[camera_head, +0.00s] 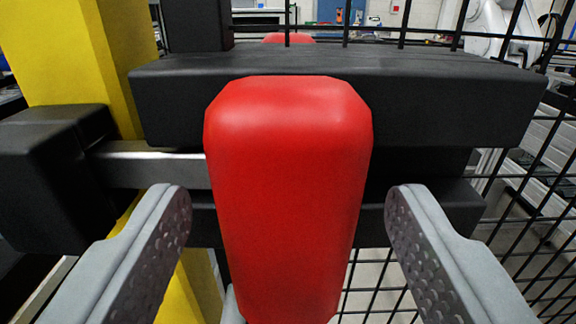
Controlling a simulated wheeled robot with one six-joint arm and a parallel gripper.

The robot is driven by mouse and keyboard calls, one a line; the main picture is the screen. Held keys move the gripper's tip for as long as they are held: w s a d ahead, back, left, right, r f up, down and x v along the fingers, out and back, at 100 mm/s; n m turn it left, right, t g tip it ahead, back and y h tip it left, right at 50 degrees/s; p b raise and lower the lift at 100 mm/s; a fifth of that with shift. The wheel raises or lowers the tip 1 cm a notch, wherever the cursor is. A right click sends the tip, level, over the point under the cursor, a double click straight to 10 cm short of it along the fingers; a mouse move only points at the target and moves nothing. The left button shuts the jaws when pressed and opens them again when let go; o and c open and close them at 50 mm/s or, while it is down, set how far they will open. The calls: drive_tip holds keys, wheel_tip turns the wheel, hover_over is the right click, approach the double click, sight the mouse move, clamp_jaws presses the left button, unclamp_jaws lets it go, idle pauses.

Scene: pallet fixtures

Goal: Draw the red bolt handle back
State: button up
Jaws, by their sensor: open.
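The red bolt handle (287,190) stands upright in the middle of the head camera view, large and close. It is in front of a black latch housing (440,100) with a metal bar (150,168) showing on the left. My gripper (288,215) is open, with one grey finger on each side of the handle. A gap shows between each finger and the handle, so I see no contact. The lower end of the handle runs to the bottom edge of the picture.
A yellow post (85,55) stands on the left, with a black block (55,165) in front of it. A black wire mesh fence (535,190) spans the right side and continues behind the housing. A room with equipment shows beyond the mesh.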

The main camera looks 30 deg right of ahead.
drive_tip(key=shift+w+d, duration=0.3)
drive_tip(key=shift+w, duration=0.1)
drive_tip(key=shift+c, duration=0.2)
